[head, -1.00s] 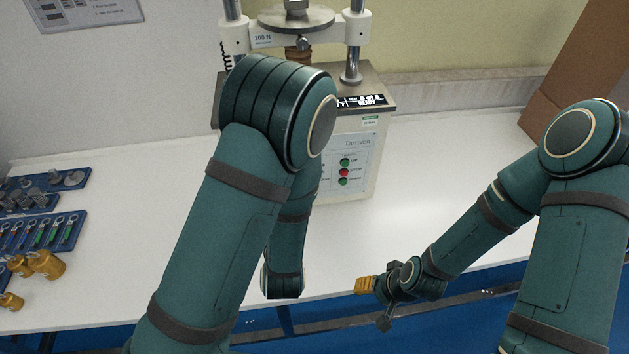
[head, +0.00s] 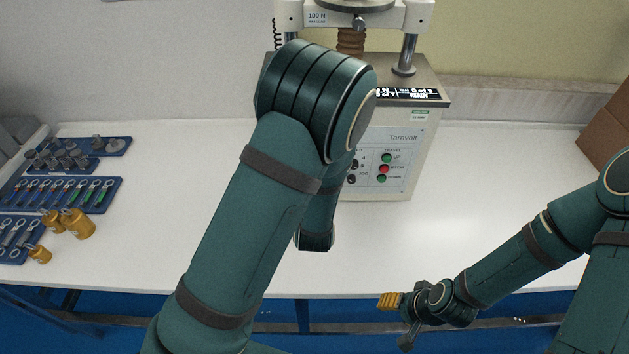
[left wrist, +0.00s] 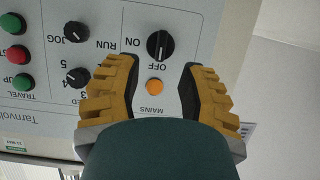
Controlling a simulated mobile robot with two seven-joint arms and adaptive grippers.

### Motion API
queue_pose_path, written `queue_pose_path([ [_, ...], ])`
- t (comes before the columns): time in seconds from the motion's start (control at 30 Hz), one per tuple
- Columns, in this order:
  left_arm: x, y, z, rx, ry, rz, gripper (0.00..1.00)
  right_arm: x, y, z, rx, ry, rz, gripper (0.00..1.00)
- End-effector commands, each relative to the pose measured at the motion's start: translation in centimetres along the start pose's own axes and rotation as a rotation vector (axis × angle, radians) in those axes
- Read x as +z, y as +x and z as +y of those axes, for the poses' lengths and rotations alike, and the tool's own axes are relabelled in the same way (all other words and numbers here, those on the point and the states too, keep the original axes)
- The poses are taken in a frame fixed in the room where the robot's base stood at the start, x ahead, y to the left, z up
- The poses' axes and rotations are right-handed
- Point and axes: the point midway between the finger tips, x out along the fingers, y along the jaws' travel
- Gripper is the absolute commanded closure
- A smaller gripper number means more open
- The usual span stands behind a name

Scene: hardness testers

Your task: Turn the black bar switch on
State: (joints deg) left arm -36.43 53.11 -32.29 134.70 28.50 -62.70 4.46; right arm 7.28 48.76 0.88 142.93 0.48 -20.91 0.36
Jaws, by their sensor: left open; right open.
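The black bar switch (left wrist: 160,44) is on the tester's front panel in the left wrist view, which shows the panel upside down. Its bar lies roughly up-down in that picture, in line with the OFF label; ON is printed to its left. My left gripper (left wrist: 160,78) is open, its yellow fingers on either side below the switch in the picture, with nothing between them. I cannot tell whether they touch the panel. In the head view my left arm hides the switch and left gripper. My right gripper (head: 393,314) is open and empty by the table's front edge.
The tester (head: 425,120) stands at the table's back. An orange lamp (left wrist: 154,86), a JOG knob (left wrist: 76,32), a speed knob (left wrist: 76,77) and red and green buttons (left wrist: 15,53) share its panel. Blue tool trays (head: 115,190) and brass weights (head: 78,223) lie left.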

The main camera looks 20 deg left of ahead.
Motion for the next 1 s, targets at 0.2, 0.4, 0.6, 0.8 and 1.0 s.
queue_pose_path([
  [0.2,0.1,3.3,0.0,-0.001,0.0,0.0,0.6,0.1,0.2,0.1,0.0,-0.001,-0.002,0.48],
  [0.4,0.1,4.4,0.0,-0.001,0.0,-0.001,0.6,0.1,0.2,0.1,0.0,-0.001,-0.003,0.48],
  [0.6,0.0,4.5,0.0,0.0,0.0,-0.001,0.6,0.1,0.2,0.1,0.0,0.0,-0.003,0.48],
  [0.8,0.0,4.5,0.0,0.0,0.0,-0.001,0.95,0.1,0.2,0.1,0.0,0.0,-0.003,0.48],
  [1.0,0.0,4.5,0.0,0.0,0.0,-0.001,1.0,0.1,0.2,0.1,0.0,0.0,-0.002,0.48],
])
